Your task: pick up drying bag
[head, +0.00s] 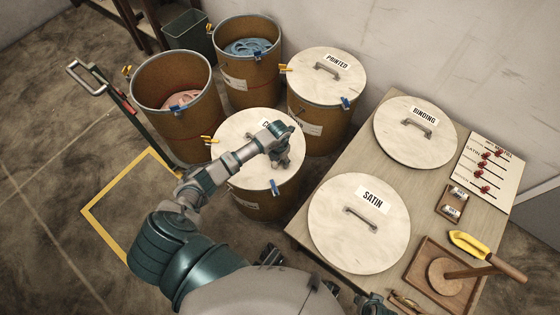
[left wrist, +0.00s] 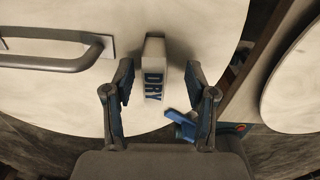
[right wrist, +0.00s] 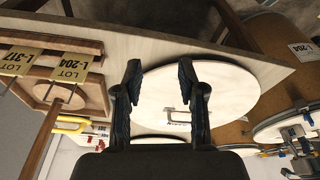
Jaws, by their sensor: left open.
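The drying bag is a small pale packet marked "DRY" (left wrist: 153,70) in the left wrist view. It lies on the round white lid (left wrist: 60,95) of a brown drum, right of the lid's handle (left wrist: 55,55). My left gripper (left wrist: 160,80) is open, with one finger on each side of the bag; I cannot tell whether they touch it. In the head view my left gripper (head: 283,148) is over the lid (head: 240,150) of the front drum and hides the bag. My right gripper (right wrist: 161,80) is open and empty in the right wrist view, with a white lid beyond it.
The table at right bears "SATIN" (head: 355,240) and "BINDING" (head: 410,145) lids, a pegged board (head: 490,170) and a wooden tray (head: 432,290). A hand truck (head: 105,90) stands left.

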